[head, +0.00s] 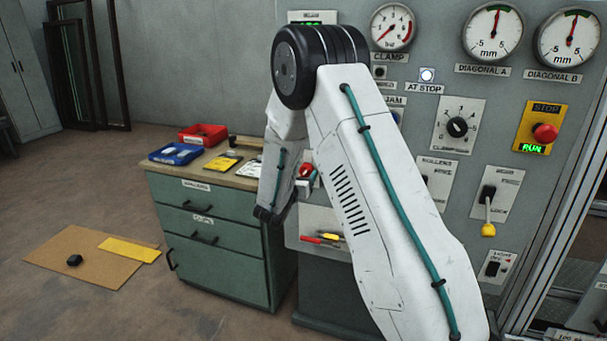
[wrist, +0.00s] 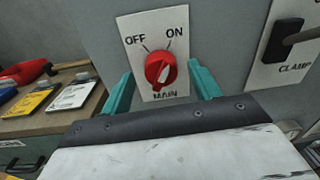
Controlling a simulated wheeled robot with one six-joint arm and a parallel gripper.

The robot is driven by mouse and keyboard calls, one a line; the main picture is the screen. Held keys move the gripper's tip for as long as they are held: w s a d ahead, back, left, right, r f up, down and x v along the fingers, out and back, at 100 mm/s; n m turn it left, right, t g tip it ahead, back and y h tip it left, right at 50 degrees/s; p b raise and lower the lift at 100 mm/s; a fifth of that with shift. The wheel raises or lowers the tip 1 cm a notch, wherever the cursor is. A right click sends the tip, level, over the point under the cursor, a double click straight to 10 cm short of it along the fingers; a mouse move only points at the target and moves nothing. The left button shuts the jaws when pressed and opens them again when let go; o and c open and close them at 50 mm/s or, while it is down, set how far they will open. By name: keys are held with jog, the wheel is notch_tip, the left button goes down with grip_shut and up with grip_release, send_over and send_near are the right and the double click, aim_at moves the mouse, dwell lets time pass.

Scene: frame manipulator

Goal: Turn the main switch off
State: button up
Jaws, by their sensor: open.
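The main switch (wrist: 160,68) is a red round knob on a white plate (wrist: 136,24) marked OFF at upper left, ON at upper right and MAIN below. Its pale pointer mark appears to lean toward ON. In the wrist view, my gripper (wrist: 160,76) is open, with one teal finger on each side of the knob. The knob sits between the fingers with a gap on both sides; I cannot tell how deep the fingers reach. In the head view, a bit of red knob (head: 305,170) shows beside my arm, which hides most of the gripper and plate.
A black CLAMP lever (wrist: 284,39) is close on the right in the wrist view. A workbench (head: 215,228) with a red bin (head: 203,134) and a blue bin (head: 176,153) stands to the left. The panel also carries gauges and a red stop button (head: 544,132).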

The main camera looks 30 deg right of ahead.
jog(key=shift+w+d, duration=0.4)
jog(key=shift+d, duration=0.2)
jog(key=c, duration=1)
jog(key=shift+n, duration=0.3)
jog(key=n, duration=0.5)
jog(key=shift+w+a+n, duration=0.1)
jog(key=shift+n, duration=0.2)
jog(key=n, duration=0.5)
jog(key=shift+w+f+n+t, duration=0.1)
jog(key=shift+f+n+t, duration=0.05)
jog(key=shift+n+t, duration=0.2)
jog(key=shift+n, duration=0.25)
